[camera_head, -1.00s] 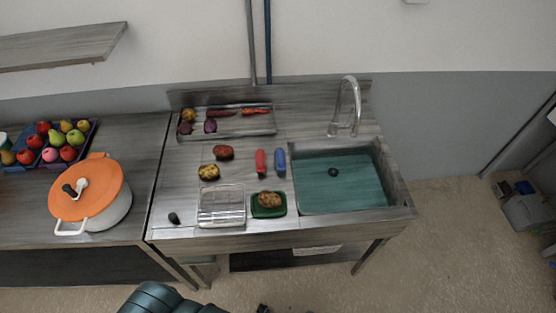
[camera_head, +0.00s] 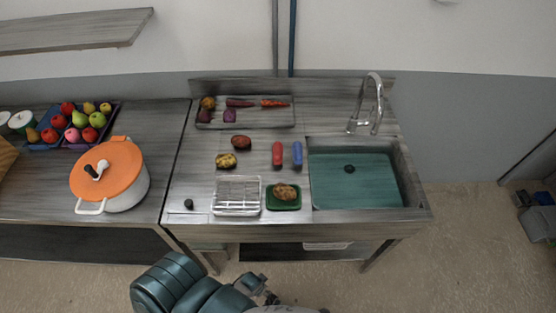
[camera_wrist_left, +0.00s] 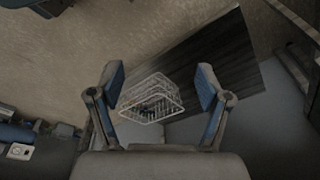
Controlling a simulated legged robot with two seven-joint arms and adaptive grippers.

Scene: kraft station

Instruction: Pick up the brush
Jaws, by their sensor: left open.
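No object is clearly recognizable as a brush. A red oblong item (camera_head: 277,154) and a blue oblong item (camera_head: 297,154) lie side by side on the counter left of the sink; I cannot tell whether either is the brush. A small dark item (camera_head: 188,204) lies near the counter's front left corner, too small to identify. My left gripper (camera_wrist_left: 160,72) is open and empty in the left wrist view, its two fingers apart. In the head view my left arm is at the bottom, in front of and below the counter. My right gripper is not in view.
A wire rack (camera_head: 237,196) and a green tray (camera_head: 284,205) with a potato (camera_head: 286,192) stand at the counter front. The sink (camera_head: 360,180) with its faucet (camera_head: 372,105) is right. An orange-lidded pot (camera_head: 108,172) stands left. A wire basket (camera_wrist_left: 150,98) shows low down.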

